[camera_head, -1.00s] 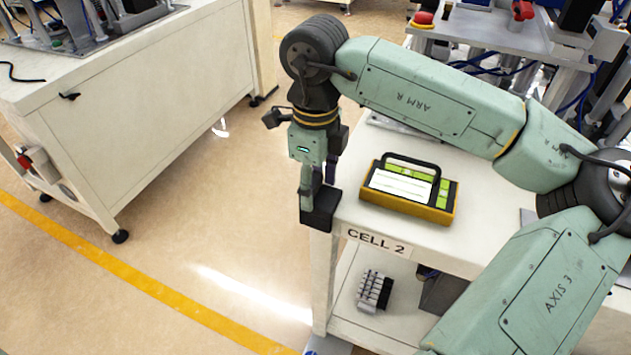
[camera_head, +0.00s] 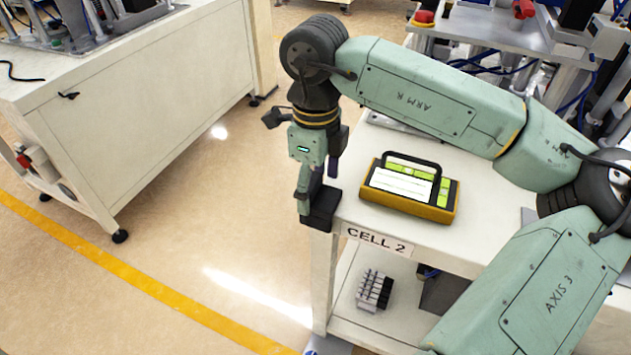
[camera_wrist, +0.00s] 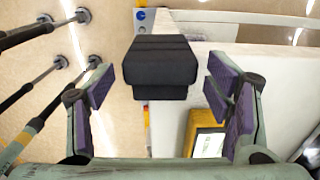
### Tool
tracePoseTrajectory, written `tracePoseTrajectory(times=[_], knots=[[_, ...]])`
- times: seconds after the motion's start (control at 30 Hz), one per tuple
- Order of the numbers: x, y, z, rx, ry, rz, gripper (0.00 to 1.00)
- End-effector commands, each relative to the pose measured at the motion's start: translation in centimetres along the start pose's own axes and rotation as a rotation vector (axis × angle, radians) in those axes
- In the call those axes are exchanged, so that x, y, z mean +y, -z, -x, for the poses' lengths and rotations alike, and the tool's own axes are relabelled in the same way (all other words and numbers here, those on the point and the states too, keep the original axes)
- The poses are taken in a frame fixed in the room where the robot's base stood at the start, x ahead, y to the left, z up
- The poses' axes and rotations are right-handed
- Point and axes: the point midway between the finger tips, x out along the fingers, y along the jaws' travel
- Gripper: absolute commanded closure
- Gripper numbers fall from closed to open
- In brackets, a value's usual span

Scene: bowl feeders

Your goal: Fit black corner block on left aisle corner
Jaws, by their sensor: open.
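The black corner block (camera_head: 321,209) sits on the left front corner of the white CELL 2 bench (camera_head: 400,236). In the wrist view the block (camera_wrist: 160,66) lies between the two purple-padded fingers, with a gap on each side. My gripper (camera_head: 314,192) is open just above and around the block; its tips also show in the wrist view (camera_wrist: 159,80). The block's lower side against the bench corner is partly hidden, so I cannot tell how fully it is seated.
A yellow case with a black handle (camera_head: 410,190) stands on the bench right of my gripper. A small black-and-grey part (camera_head: 374,291) lies on the lower shelf. A machine with blue hoses (camera_head: 500,50) stands behind. The floor to the left is clear up to another white bench (camera_head: 130,110).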

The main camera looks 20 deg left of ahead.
Motion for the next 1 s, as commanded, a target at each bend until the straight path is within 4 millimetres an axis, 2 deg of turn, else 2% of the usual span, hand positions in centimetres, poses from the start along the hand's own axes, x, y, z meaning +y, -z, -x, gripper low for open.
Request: tracePoseTrajectory(times=[0.27, 0.37, 0.47, 0.8, 1.0], knots=[[0.0, 0.0, 0.1, 0.0, 0.0, 0.0, 0.26], [0.0, 0.0, 0.6, 0.0, 0.001, 0.0, 0.26], [-0.1, 0.0, 2.0, -0.001, 0.003, 0.0, 0.26], [0.0, 0.0, 9.1, 0.001, 0.003, -0.001, 0.26], [0.0, 0.0, 11.5, 0.0, 0.001, 0.0, 0.26]])
